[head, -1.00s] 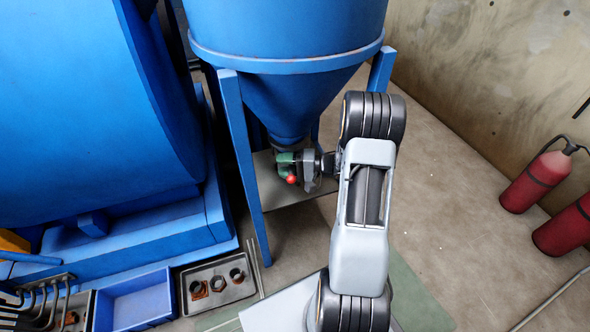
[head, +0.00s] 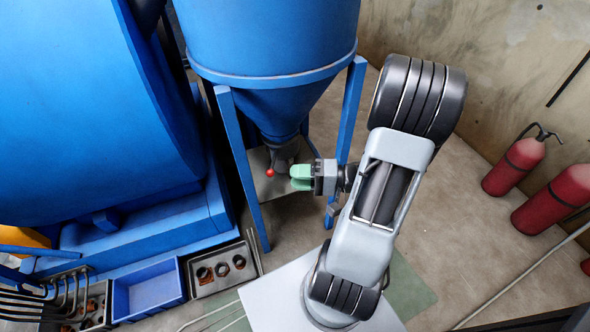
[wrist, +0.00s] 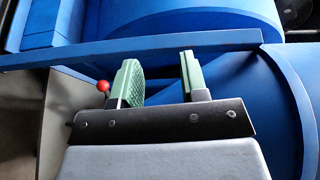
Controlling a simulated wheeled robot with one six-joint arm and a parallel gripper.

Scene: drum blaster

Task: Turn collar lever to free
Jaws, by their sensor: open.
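The collar lever shows its red ball knob (head: 270,173) at the bottom of the blue hopper cone (head: 276,110). The collar (head: 281,155) is a dark ring at the cone's outlet. My gripper (head: 298,178), with green fingers, is just right of the knob in the head view and apart from it. In the wrist view, the two green fingers (wrist: 160,78) stand apart with nothing between them. The red knob (wrist: 103,86) is outside the left finger there. The rest of the lever is hard to make out.
Blue hopper legs (head: 242,165) stand on both sides of the outlet, the right one (head: 350,110) close to my arm. A blue tray (head: 147,293) and a grey tray with fittings (head: 222,267) lie at lower left. Red extinguishers (head: 514,165) stand at right.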

